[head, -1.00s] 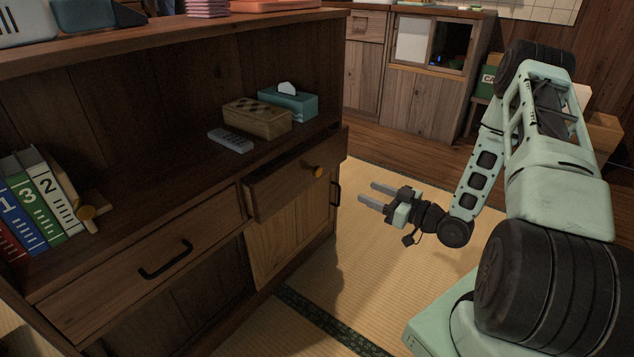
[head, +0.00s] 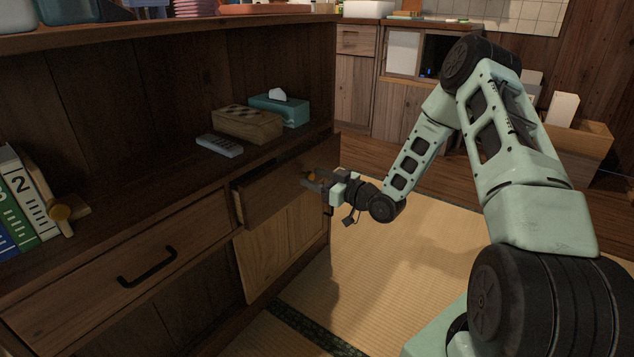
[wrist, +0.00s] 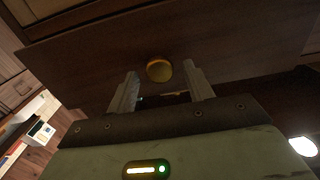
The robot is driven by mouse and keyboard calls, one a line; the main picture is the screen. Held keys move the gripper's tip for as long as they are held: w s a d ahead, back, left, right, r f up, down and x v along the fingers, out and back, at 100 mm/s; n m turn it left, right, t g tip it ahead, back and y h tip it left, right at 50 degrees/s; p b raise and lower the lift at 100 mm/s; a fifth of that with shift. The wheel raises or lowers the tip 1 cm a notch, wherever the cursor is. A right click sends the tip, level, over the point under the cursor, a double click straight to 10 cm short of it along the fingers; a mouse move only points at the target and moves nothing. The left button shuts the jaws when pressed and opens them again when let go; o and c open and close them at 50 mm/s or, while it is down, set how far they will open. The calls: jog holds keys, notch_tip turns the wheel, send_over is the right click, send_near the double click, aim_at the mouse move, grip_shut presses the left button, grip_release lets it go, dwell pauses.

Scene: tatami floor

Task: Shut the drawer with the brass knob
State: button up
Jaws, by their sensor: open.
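The drawer with the brass knob (head: 278,191) stands partly pulled out of the dark wooden cabinet, at its right end. Its brass knob (head: 311,177) shows at the front, partly hidden by my gripper. My gripper (head: 315,180) is open at the drawer front. In the wrist view the brass knob (wrist: 159,69) lies between and just beyond the tips of my gripper (wrist: 161,84), against the drawer front (wrist: 225,45). I cannot tell whether the fingers touch the knob or the front.
A closed drawer with a black handle (head: 148,267) is to the left. A remote (head: 220,145), a checkered wooden box (head: 247,125) and a tissue box (head: 279,109) lie on the shelf above. Binders (head: 27,195) stand at left. The tatami (head: 400,265) is clear.

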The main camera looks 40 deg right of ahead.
grip_shut()
jog(key=shift+x, duration=2.2)
grip_release()
jog(key=shift+w, duration=0.1)
jog(key=p+v, duration=0.6)
jog(key=v, duration=1.1)
jog(key=shift+s, duration=0.25)
